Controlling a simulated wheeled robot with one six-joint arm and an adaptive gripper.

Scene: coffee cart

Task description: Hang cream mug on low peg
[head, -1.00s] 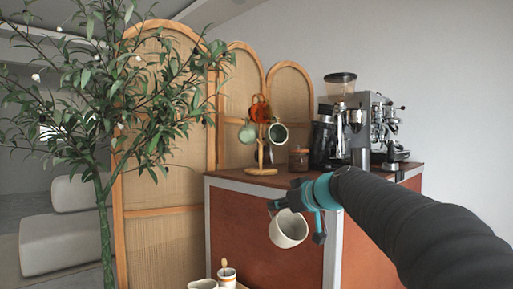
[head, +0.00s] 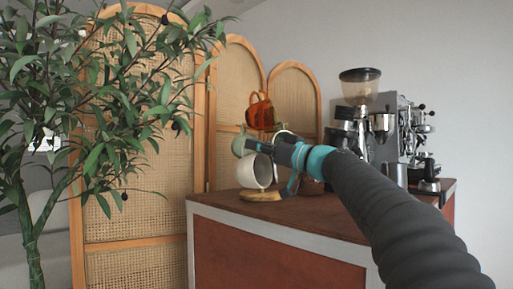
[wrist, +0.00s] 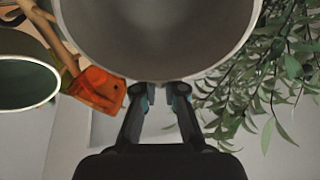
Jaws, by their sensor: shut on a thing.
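My gripper (head: 268,148) is shut on the cream mug (head: 255,173) and holds it above the counter, in front of the wooden mug tree. In the wrist view the mug (wrist: 158,35) fills the top, with the closed fingertips (wrist: 161,88) at its edge. The tree's round base (head: 260,196) shows below the mug; its post and low pegs are mostly hidden in the head view. An orange mug (head: 261,113) hangs high on the tree and a green mug (head: 241,144) hangs lower left. A wooden peg (wrist: 55,38) shows in the wrist view.
The counter (head: 310,220) has free room at its front. A coffee grinder (head: 362,110) and espresso machine (head: 405,135) stand to the right. A jar (head: 312,185) is partly hidden behind my gripper. Rattan screens (head: 140,190) and a leafy plant (head: 95,100) stand left.

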